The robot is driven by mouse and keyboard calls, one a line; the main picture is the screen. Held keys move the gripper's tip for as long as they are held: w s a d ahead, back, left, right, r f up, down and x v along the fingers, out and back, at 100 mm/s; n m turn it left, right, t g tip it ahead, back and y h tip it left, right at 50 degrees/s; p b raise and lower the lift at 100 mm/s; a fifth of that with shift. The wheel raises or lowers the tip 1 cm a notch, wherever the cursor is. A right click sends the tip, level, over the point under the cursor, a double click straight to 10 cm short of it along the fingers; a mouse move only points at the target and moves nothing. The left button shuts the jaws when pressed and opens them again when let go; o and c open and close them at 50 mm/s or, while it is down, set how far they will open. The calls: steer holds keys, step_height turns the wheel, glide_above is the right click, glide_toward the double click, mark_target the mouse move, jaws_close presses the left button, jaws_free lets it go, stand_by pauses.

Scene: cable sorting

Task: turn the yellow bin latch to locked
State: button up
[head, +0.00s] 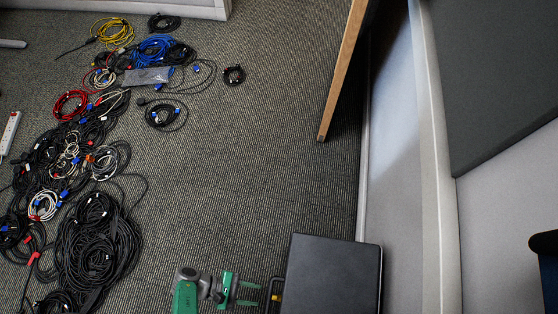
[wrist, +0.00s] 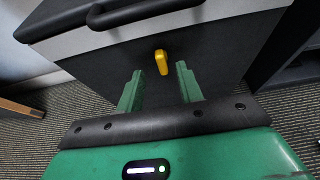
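The yellow latch (wrist: 161,62) is on the dark front face of the bin (wrist: 110,70). It looks like a short knob, roughly upright and slightly tilted in the wrist view. In the head view the bin shows as a black lid (head: 332,275) at the bottom, with a small yellow spot of the latch (head: 275,298) by its left side. My green gripper (head: 250,294) is left of the bin, pointing at it. In the wrist view my gripper (wrist: 159,82) is open, its two fingers apart on either side of the latch's line. No contact with the latch shows.
A black bar handle (wrist: 140,12) runs along the bin's top edge, above the latch. Coiled cables (head: 95,240) cover the carpet at the left. A wooden-edged panel (head: 343,70) stands behind the bin. The carpet (head: 240,190) between is clear.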

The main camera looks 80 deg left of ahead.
mark_target(275, 297)
steer(key=b+x, duration=0.3)
steer(key=x, duration=0.3)
steer(key=shift+w+f, duration=0.2)
steer(key=shift+f, duration=0.2)
steer(key=shift+c, duration=0.5)
jaws_close()
